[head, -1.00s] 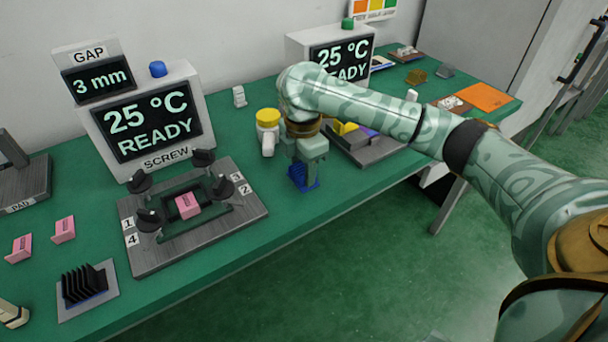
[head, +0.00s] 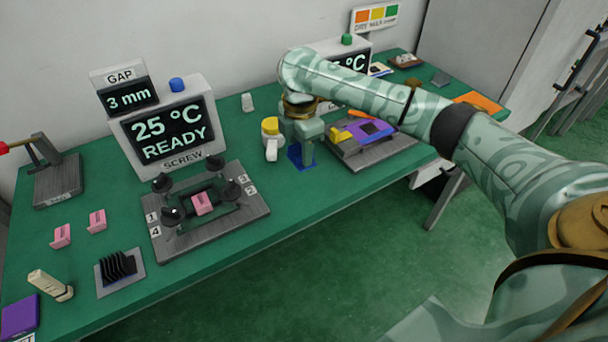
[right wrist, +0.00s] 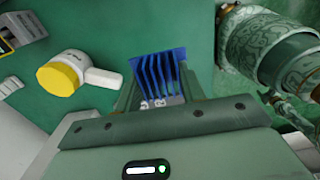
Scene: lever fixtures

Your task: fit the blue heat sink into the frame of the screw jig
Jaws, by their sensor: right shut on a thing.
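The blue heat sink (head: 297,158) is held between the fingers of my right gripper (head: 304,152), to the right of the screw jig. Its blue fins also show in the right wrist view (right wrist: 158,72), between the two fingers. The head view does not clearly show its height over the table. The screw jig (head: 240,207) is a grey plate with several black knobs around a dark green frame (head: 222,213). A pink block (head: 201,204) sits at the frame's middle. My left gripper is not in view.
A black finned heat sink (head: 118,266) sits on a grey plate at the front left. Two pink blocks (head: 97,220) lie left of the jig.

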